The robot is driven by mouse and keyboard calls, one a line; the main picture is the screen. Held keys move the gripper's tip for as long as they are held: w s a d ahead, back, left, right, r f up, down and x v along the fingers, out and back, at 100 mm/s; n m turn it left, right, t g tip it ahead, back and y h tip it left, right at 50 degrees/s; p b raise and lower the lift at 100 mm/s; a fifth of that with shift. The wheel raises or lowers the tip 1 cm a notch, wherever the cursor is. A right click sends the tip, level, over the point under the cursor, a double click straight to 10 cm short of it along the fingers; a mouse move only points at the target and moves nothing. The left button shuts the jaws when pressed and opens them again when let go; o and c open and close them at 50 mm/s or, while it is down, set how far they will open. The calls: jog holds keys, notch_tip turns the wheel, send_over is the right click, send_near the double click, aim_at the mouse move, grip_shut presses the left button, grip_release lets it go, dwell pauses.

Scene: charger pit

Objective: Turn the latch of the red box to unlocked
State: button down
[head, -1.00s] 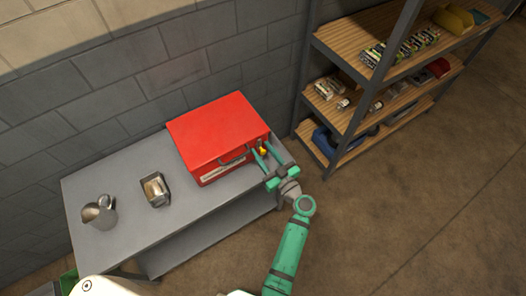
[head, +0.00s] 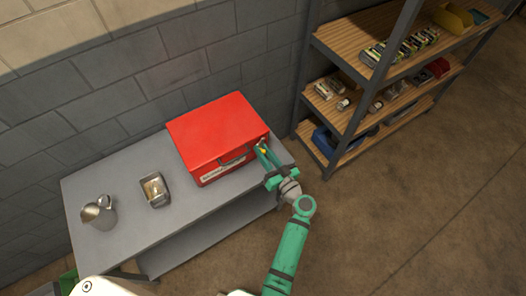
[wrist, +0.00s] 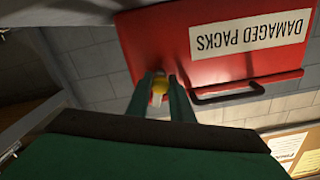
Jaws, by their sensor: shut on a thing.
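The red box (head: 216,133) stands on the right part of the grey table, its lid down. In the wrist view its red front (wrist: 210,45) carries a white label reading DAMAGED PACKS (wrist: 250,33) and a dark handle (wrist: 228,91), both upside down. The yellow latch (wrist: 158,88) is on the front, near one end of the box. My gripper (head: 262,151) is at the right end of the box front. Its green fingers, also in the wrist view (wrist: 160,90), are closed on the latch. The fingers partly hide the latch, so its exact setting cannot be told.
The grey table (head: 130,177) also holds a metal jug (head: 99,213) and a small metal tin (head: 155,189) to the left. A shelf unit (head: 345,116) with several items stands to the right.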

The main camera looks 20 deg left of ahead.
jog(key=m, duration=0.3)
jog(key=shift+w+d+m, duration=0.15)
jog(key=shift+m, duration=0.25)
jog(key=m, duration=0.3)
jog(key=shift+m, duration=0.3)
jog(key=m, duration=0.2)
jog(key=shift+m, duration=0.4)
jog(key=shift+f+m, duration=0.1)
jog(key=shift+m, duration=1.8)
jog(key=c, duration=1.6)
grip_release()
jog(key=v, duration=1)
jog(key=shift+s+d, duration=0.3)
